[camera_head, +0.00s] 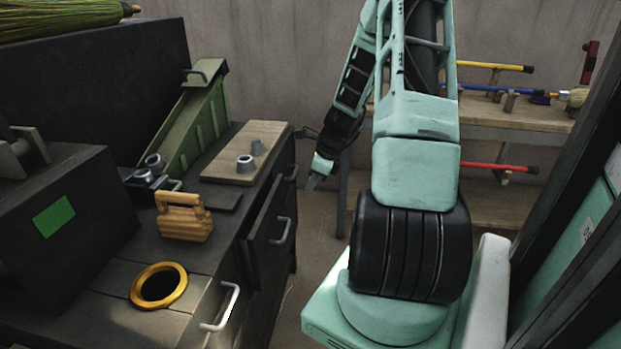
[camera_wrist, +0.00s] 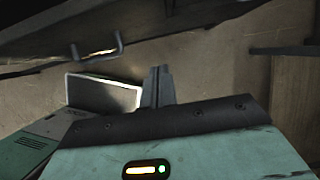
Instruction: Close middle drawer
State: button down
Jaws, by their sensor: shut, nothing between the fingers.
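The dark workbench (camera_head: 110,310) at the left has three handles along its right side in the head view. The middle one is a grey handle (camera_head: 283,231) on a dark drawer front (camera_head: 266,215). That front seems to stand slightly out from the bench edge; how far is hard to tell. My gripper (camera_head: 312,183) is shut and empty, in the air right of the bench near its far end, apart from the handles. In the wrist view the closed fingers (camera_wrist: 158,86) point away, and a dark handle (camera_wrist: 97,50) hangs at the upper left; which one it is cannot be told.
A pale near handle (camera_head: 221,307) and a far handle (camera_head: 292,173) flank the middle one. A rack table (camera_head: 510,117) stands behind my arm. A dark frame rises at right.

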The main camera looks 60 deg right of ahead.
jog(key=w+a+f, duration=0.2)
jog(key=w+f, duration=0.3)
jog(key=shift+w+a+f, duration=0.15)
jog(key=shift+w, duration=0.2)
jog(key=shift+w+a+p, duration=0.2)
jog(key=shift+w+a, duration=0.1)
jog(key=shift+w, duration=0.45)
jog(key=shift+w+a+p, duration=0.2)
jog(key=shift+w+a, duration=0.15)
jog(key=shift+w, duration=0.35)
jog(key=shift+w+a+p, duration=0.2)
jog(key=shift+w+a, duration=0.1)
jog(key=shift+w, duration=0.45)
